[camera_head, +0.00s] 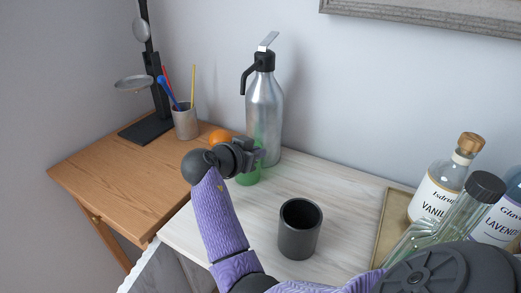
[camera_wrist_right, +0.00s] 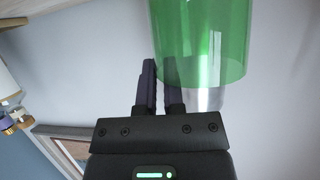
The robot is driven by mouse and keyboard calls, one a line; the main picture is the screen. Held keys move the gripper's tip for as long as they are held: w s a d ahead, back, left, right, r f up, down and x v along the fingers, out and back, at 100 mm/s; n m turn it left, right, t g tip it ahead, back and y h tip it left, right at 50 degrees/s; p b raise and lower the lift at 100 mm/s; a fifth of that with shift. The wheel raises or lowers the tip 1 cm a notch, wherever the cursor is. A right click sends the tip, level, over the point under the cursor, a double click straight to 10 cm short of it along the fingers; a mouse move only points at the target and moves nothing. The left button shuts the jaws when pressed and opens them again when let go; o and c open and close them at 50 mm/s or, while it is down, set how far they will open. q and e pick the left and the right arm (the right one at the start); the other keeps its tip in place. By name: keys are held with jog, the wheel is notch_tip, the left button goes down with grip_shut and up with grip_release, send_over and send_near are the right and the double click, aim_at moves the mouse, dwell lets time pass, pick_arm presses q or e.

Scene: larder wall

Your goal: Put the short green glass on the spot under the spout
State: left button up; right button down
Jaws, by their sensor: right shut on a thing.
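The short green glass (camera_head: 248,178) is partly hidden behind my right gripper in the head view, in front of the siphon bottle. My right gripper (camera_head: 260,156) is shut on its wall. In the right wrist view the green glass (camera_wrist_right: 207,40) is see-through and the two dark fingers (camera_wrist_right: 160,88) are close together at its edge. The silver siphon bottle (camera_head: 264,100) has a black head with a short spout (camera_head: 246,80) on its left. The spot under the spout cannot be made out behind my gripper and the glass. My left gripper is not in view.
A dark grey cup (camera_head: 298,233) stands on the pale table, front centre. An orange (camera_head: 220,136) is behind my wrist. A pen cup (camera_head: 185,121) and black stand (camera_head: 148,130) are on the wooden table. Bottles, including vanilla (camera_head: 431,196), crowd the right.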

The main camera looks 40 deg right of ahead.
jog(key=shift+a, duration=0.25)
jog(key=c, duration=1.1)
grip_release()
jog(key=shift+d, duration=0.1)
jog(key=shift+c, duration=0.2)
jog(key=o, duration=0.4)
jog(key=shift+r, duration=0.1)
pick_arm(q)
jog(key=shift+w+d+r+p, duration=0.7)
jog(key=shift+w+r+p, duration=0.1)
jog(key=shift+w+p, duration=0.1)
pick_arm(e)
jog(key=v, duration=1.2)
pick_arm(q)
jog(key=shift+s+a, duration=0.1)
pick_arm(e)
jog(key=shift+w, duration=0.1)
